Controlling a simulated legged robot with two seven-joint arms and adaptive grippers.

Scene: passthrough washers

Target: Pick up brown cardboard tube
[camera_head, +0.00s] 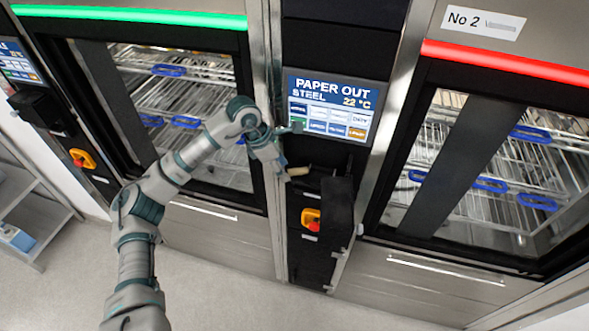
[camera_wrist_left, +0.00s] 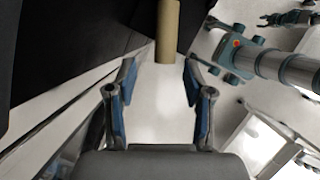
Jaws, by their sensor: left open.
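The brown cardboard tube (camera_head: 298,171) is a small tan cylinder at the dark holder beside the control panel in the head view. In the left wrist view the tube (camera_wrist_left: 168,30) stands at the top centre, just beyond the fingertips, and its upper part is cut off by the frame. My left gripper (camera_head: 290,152) is open and empty in front of the panel, close to the tube. In the left wrist view its fingers (camera_wrist_left: 160,72) are spread on either side of the tube's line. My right gripper (camera_wrist_left: 288,18) appears small and dark at the upper right; its jaws are unclear.
The control panel (camera_head: 333,106) reads PAPER OUT. An orange switch (camera_head: 311,219) sits below the dark holder (camera_head: 338,200). Washers with glass doors and wire racks flank the column. A grey shelf (camera_head: 28,220) stands at left. The floor (camera_head: 230,285) in front is clear.

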